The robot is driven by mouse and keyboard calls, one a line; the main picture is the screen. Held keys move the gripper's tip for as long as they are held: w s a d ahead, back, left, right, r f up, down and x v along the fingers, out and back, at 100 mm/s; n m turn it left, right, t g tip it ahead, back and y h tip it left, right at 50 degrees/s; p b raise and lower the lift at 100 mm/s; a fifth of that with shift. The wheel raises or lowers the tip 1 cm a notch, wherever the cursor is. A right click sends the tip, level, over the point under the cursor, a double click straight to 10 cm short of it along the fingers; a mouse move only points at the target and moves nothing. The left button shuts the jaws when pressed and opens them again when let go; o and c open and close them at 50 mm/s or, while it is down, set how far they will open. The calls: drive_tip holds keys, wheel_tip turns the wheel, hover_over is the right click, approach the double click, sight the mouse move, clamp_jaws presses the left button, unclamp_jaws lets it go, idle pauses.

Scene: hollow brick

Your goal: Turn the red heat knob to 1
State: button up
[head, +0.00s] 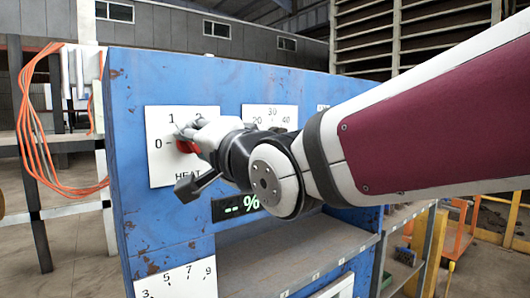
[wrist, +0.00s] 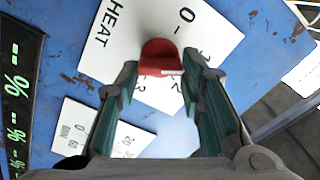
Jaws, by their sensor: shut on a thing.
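The red heat knob (wrist: 158,56) sits on a white plate (wrist: 112,36) marked HEAT, with 0, 1 and 2 around it. In the head view the knob (head: 185,146) is partly hidden by my gripper (head: 190,138). In the wrist view my gripper (wrist: 161,72) has one finger on each side of the knob and is shut on it. A pale mark shows at the knob's lower right edge. The 0 is clear of the fingers; the 1 is partly covered by the right finger. I cannot tell exactly which number the knob points to.
The plate is on a blue rusty panel (head: 130,90). A second dial plate (head: 262,112) is to its right, partly behind my arm. A dark % display (head: 236,207) is below, and another numbered plate (head: 178,283) is lower left. Orange cables (head: 33,130) hang at the left.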

idle(0.3)
drive_tip(key=o, duration=1.2)
drive_tip(key=shift+c, duration=0.2)
drive_tip(key=v, duration=1.2)
